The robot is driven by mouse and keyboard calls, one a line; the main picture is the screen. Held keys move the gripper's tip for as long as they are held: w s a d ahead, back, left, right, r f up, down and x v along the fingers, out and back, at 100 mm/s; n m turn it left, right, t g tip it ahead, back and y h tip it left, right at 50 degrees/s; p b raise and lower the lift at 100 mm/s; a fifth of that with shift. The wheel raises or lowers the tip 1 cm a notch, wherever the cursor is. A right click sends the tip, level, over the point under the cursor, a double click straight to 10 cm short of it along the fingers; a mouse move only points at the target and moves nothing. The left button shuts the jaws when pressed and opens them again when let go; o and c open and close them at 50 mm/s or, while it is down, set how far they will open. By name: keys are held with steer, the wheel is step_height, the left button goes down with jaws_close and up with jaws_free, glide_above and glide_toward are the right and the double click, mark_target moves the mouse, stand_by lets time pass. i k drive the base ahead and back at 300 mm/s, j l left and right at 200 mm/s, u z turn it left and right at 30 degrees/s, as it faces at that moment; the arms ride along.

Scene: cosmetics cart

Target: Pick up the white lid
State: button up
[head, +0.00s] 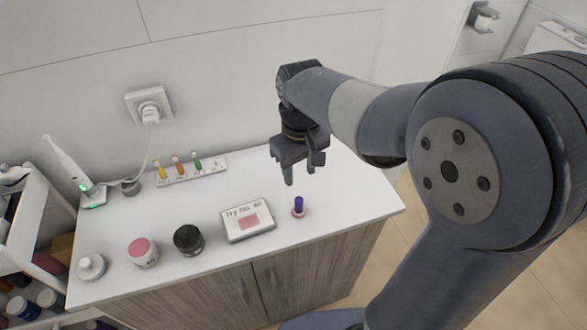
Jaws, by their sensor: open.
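The white lid (92,267) appears to be the small round white piece with a raised middle at the front left corner of the white counter (225,190). My gripper (301,169) is open and points down over the right part of the counter, far to the right of the lid. Nothing shows between its fingers. A white jar with a pink top or filling (143,252) stands just right of the lid, apart from it.
A black jar (188,239), a card display (248,220) and a purple lipstick (298,206) stand along the front. A tray of small coloured tubes (190,170) and an electric toothbrush (72,165) are at the back. A stocked white shelf (40,235) adjoins the left side.

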mark_target(90, 267)
steer(key=u, duration=1.95)
